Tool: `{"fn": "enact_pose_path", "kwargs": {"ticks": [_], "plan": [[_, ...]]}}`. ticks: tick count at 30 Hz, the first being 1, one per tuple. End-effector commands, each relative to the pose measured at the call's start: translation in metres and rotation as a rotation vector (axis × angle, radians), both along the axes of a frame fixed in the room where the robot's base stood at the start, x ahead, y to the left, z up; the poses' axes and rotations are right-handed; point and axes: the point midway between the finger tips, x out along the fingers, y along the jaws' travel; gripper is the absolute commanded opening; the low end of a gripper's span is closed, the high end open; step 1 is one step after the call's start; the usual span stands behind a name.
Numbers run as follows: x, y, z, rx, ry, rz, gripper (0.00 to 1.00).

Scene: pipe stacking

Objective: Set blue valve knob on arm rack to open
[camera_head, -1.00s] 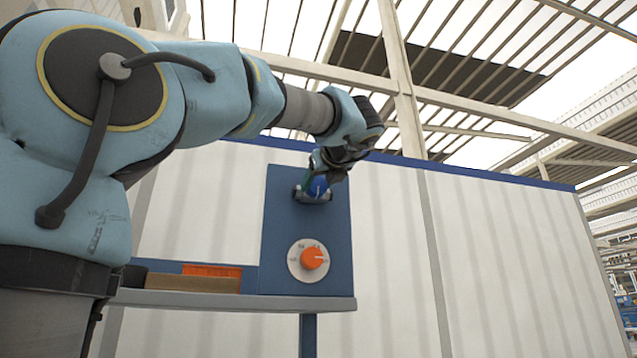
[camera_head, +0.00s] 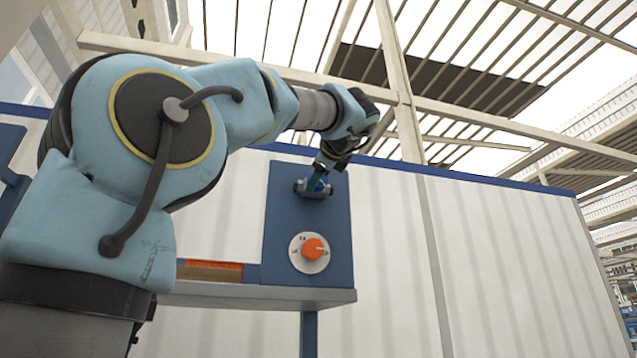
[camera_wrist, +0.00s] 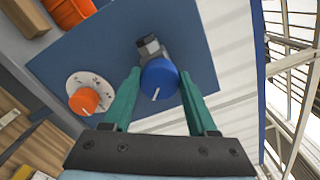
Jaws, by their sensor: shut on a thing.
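The blue valve knob (camera_wrist: 159,84) is round with a white pointer line, on a grey metal valve body (camera_wrist: 149,46) fixed to the blue panel of the rack. In the wrist view it sits between the two green fingers of my gripper (camera_wrist: 159,86), which is shut on it from both sides. The white line points down and slightly left in that view. In the head view my gripper (camera_head: 318,182) is at the upper part of the blue panel (camera_head: 282,205), and the knob is mostly hidden behind the fingers.
An orange dial (camera_head: 313,249) on a white round plate is below the valve on the same panel. A grey shelf (camera_head: 240,295) with an orange bin (camera_head: 213,265) is at the lower left. White corrugated wall (camera_head: 490,255) lies to the right.

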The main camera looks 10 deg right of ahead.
Motion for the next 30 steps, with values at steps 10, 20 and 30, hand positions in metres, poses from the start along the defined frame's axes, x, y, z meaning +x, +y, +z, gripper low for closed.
{"fn": "enact_pose_path", "kwargs": {"ticks": [10,20,30], "plan": [[0.0003,0.0004,-0.0043,-0.327,-0.040,0.001,0.03],[0.0003,0.0005,-0.0050,-0.601,-0.076,0.001,0.03],[0.0005,0.0004,-0.0048,-0.768,-0.097,0.002,0.03]]}}
